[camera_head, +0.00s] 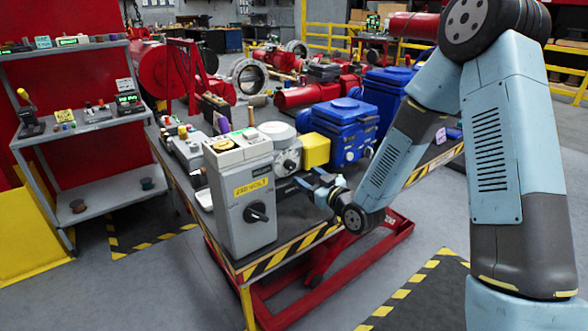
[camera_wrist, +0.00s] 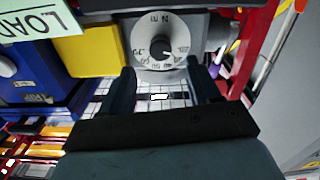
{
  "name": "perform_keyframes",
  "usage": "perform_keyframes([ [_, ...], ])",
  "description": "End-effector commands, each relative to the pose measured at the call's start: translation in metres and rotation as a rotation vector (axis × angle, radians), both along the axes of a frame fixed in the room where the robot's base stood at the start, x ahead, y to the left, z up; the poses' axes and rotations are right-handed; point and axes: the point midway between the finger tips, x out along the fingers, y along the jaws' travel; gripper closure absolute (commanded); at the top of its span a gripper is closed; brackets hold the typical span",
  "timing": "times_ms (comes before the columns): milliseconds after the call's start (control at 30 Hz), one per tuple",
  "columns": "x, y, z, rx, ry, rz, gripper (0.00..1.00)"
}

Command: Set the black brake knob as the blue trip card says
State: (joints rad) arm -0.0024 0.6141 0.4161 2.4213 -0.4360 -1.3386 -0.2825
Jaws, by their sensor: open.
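A round white dial (camera_wrist: 142,35) with a small black knob (camera_wrist: 161,46) shows just beyond my gripper in the wrist view. Its marks are too small to read. A larger black knob (camera_head: 257,213) sits low on the front of a grey cabinet (camera_head: 233,228) in the head view. I cannot tell which one is the brake knob. A dark blue label (camera_wrist: 38,98), seemingly reading TRIP, is on a blue box at left; I cannot tell whether it is the trip card. My gripper (camera_head: 322,184) is open and empty; its fingers (camera_wrist: 163,84) are apart from the dial.
A yellow box (camera_head: 315,149) and a blue motor unit (camera_head: 343,125) stand behind my gripper on the bench. A pale green card (camera_wrist: 38,22) reading LOAD shows at upper left. The bench has a striped edge (camera_head: 290,250). A grey shelf (camera_head: 95,200) stands at left.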

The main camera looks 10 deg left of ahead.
Motion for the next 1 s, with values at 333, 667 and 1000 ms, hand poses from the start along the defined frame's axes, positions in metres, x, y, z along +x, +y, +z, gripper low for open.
perform_keyframes([
  [333, 0.039, 0.040, 0.000, 0.001, 0.000, 0.000, 0.38],
  [667, 0.052, 0.053, 0.000, 0.000, 0.000, 0.000, 0.38],
  [1000, 0.052, 0.053, 0.000, 0.000, 0.000, 0.000, 0.50],
])
